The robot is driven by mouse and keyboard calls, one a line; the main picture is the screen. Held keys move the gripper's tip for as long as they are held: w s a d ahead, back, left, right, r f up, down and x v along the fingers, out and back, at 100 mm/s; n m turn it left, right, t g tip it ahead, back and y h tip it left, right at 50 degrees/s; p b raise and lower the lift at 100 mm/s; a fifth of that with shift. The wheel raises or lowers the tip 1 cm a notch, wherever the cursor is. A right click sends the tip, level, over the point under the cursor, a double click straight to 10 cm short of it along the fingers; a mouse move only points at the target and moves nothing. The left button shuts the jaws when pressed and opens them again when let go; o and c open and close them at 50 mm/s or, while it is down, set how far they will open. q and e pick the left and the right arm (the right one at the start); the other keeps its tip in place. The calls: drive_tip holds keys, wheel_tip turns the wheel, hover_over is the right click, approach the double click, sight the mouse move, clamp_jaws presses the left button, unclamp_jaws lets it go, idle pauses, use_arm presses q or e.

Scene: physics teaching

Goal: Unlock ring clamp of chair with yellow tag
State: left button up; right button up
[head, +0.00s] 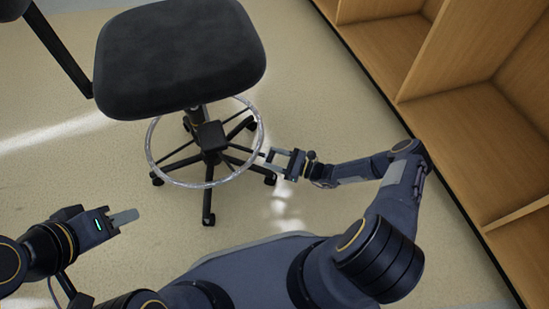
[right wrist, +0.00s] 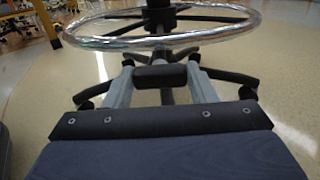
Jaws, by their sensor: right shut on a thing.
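A chair has a black seat (head: 180,58), a silver foot ring (head: 172,183) and a black star base. A black block (head: 208,137) sits on its column inside the ring. I see no yellow tag. My right gripper (head: 270,157) is at the right side of the ring. In the right wrist view its two grey fingers (right wrist: 160,76) are shut on a short black part (right wrist: 160,78); whether it belongs to the ring clamp I cannot tell. The ring (right wrist: 165,42) shows just beyond the fingertips. My left gripper (head: 125,218) is low at left, away from the chair, seen edge-on.
Wooden open shelving (head: 450,60) stands along the right side. The pale floor (head: 70,165) is clear around the chair. Chair legs and casters spread out beneath the ring. In the right wrist view, other furniture shows far off at the top left.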

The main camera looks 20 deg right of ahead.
drive_tip(key=n, duration=0.8)
drive_tip(key=shift+n, duration=0.3)
drive_tip(key=n, duration=0.9)
drive_tip(key=shift+f, duration=0.1)
idle(0.3)
drive_tip(key=o, duration=1)
